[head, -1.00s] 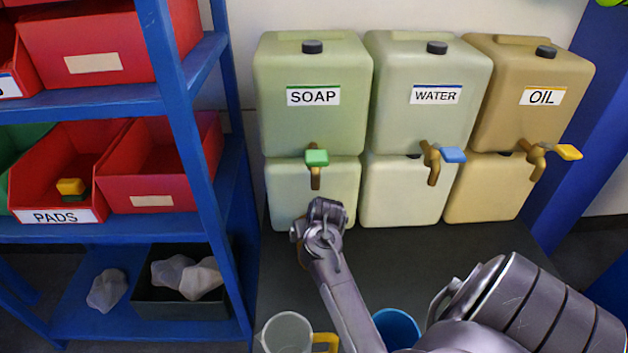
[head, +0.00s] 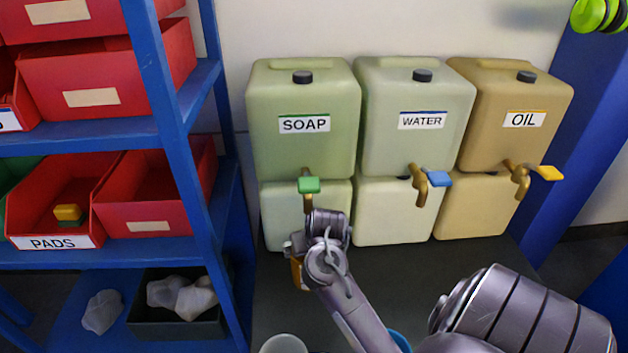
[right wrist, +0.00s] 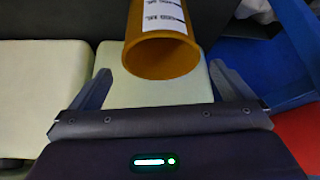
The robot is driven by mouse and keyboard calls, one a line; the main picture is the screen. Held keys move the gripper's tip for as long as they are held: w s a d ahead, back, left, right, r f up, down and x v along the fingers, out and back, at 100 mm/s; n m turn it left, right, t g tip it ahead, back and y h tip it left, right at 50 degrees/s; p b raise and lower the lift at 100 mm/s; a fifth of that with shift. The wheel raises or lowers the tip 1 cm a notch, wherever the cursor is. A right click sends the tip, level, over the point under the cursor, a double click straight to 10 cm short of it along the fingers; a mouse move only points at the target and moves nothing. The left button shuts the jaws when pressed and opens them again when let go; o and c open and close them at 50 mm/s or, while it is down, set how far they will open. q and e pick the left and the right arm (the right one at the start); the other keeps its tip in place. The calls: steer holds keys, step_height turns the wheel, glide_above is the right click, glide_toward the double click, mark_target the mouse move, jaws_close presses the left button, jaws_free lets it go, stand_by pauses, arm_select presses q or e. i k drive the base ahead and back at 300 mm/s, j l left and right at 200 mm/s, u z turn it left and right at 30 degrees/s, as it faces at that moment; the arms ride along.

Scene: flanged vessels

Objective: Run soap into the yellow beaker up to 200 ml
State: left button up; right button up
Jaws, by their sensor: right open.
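The soap tank (head: 303,100) is the leftmost of the upper tanks. Its tap has a green lever (head: 309,185) over a brass spout. My right gripper (head: 328,220) is close below and in front of this tap, apart from the lever as far as I can tell. In the right wrist view my right gripper (right wrist: 160,74) is open, with nothing between its fingers. The yellow beaker (right wrist: 165,57), with a white graduated strip, stands beyond the fingertips, mouth visible. In the head view only an orange-yellow sliver of it (head: 298,273) shows behind my gripper. Its fill level cannot be read. My left gripper is not in view.
Water (head: 440,179) and oil (head: 549,173) taps stand to the right. A pale cup (head: 283,345) and a blue cup (head: 401,341) are at the bottom edge. A blue shelf (head: 95,257) with red bins stands left. The dark counter (head: 440,265) is clear at right.

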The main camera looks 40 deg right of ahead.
mark_target(307, 184)
steer(key=k+j, duration=1.1)
steer(key=k, duration=0.2)
